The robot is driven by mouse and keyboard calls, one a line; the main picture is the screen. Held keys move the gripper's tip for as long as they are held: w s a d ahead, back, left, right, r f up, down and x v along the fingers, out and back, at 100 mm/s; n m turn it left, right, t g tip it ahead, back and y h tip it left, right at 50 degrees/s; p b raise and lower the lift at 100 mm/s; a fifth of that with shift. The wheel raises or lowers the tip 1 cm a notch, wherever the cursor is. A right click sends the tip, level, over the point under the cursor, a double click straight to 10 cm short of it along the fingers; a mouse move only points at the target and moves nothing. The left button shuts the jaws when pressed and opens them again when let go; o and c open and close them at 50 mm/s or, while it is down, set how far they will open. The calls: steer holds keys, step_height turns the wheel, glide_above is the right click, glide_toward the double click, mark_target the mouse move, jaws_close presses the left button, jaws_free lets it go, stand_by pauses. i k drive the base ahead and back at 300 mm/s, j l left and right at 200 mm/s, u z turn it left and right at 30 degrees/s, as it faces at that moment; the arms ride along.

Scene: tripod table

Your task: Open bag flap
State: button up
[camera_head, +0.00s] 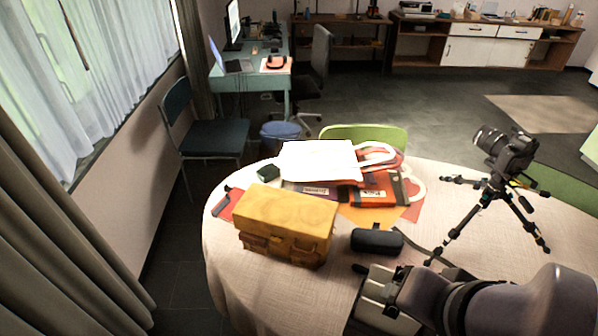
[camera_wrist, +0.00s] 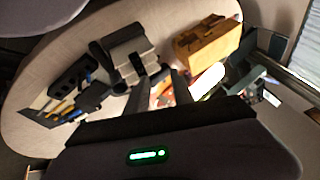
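The yellow-brown bag (camera_head: 287,212) stands on the left part of the round table, with small pockets on its front side. Its flap looks closed over the top. In the wrist view the bag (camera_wrist: 207,40) is at the upper right, beyond my fingers and apart from them. My gripper (camera_wrist: 162,88) shows two dark fingers spread apart with nothing held between them. In the head view my arm enters from the lower right, and its end is right of the bag, not touching it; the fingertips are hard to make out there.
A dark case (camera_head: 377,241) lies just right of the bag. Orange and white items (camera_head: 318,161) lie behind it. A camera on a tripod (camera_head: 505,165) stands at the right. The cloth-covered table (camera_head: 235,290) is bare at its front left edge.

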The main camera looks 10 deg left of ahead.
mark_target(301, 221)
steer(key=i+j+u, duration=0.1)
steer(key=j+u, duration=0.2)
steer(key=u, duration=0.2)
steer(key=i+j+u, duration=0.15)
steer(key=u, duration=0.35)
steer(key=j, duration=0.1)
